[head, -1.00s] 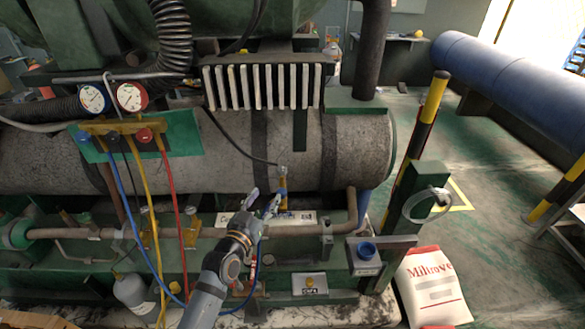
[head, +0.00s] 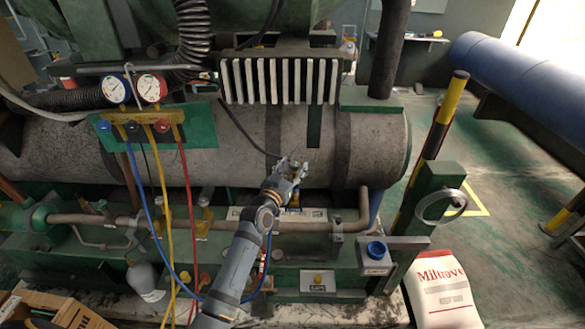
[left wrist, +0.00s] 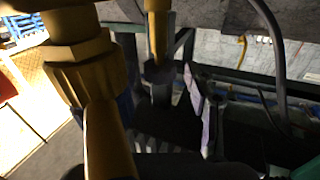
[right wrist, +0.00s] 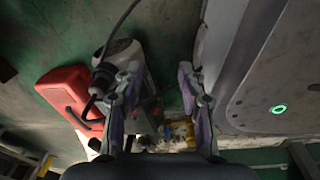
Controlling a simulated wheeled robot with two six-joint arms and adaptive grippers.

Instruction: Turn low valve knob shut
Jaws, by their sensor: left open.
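The gauge manifold (head: 140,118) hangs at the left of the machine, in front of the grey cylinder. Its blue low valve knob (head: 103,126) is at the left end, below the blue gauge (head: 116,90). The red knob (head: 161,126) is at the right end, below the red gauge (head: 151,88). My left gripper (head: 292,168) is open, to the right of the manifold and well apart from it. It is at a yellow valve fitting, which it partly hides; whether they touch I cannot tell. My right gripper (right wrist: 158,90) shows only in the right wrist view, open and empty.
Blue, yellow and red hoses (head: 187,190) hang below the manifold. A brass fitting (left wrist: 82,65) looms close in the left wrist view. A white Miltrove bag (head: 440,290) stands at the right. A red case (right wrist: 70,95) lies on the floor in the right wrist view.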

